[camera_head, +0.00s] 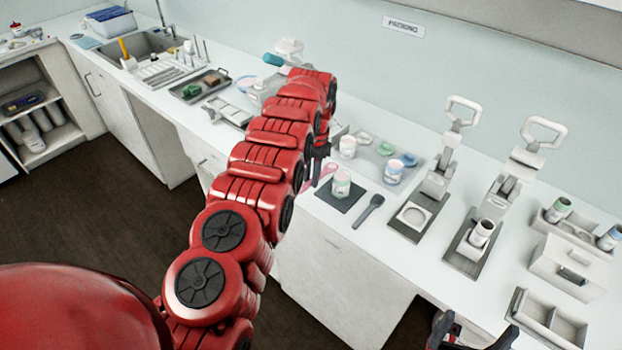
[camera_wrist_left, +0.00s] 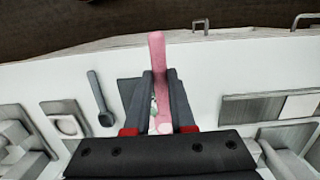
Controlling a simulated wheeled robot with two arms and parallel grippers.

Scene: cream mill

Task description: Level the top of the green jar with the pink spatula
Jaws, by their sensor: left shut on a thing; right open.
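The green jar (camera_head: 341,184), pale with a green label, stands upright on a dark mat (camera_head: 330,200) on the white counter. My left gripper (camera_head: 318,160) is partly hidden behind my red arm, just left of the jar. It is shut on the pink spatula (camera_head: 326,172). In the left wrist view the spatula (camera_wrist_left: 158,50) runs between the fingers (camera_wrist_left: 160,75) and extends past their tips; it hides most of the jar there. I cannot tell whether the spatula touches the jar. My right gripper (camera_head: 472,338) is open and empty at the bottom edge.
A dark grey spatula (camera_head: 370,211) lies right of the mat. Other jars (camera_head: 393,172) and lids stand behind the green jar. Two lever presses (camera_head: 437,180) stand to the right, with a grey box (camera_head: 572,265) beyond. A sink (camera_head: 150,45) is at the far left.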

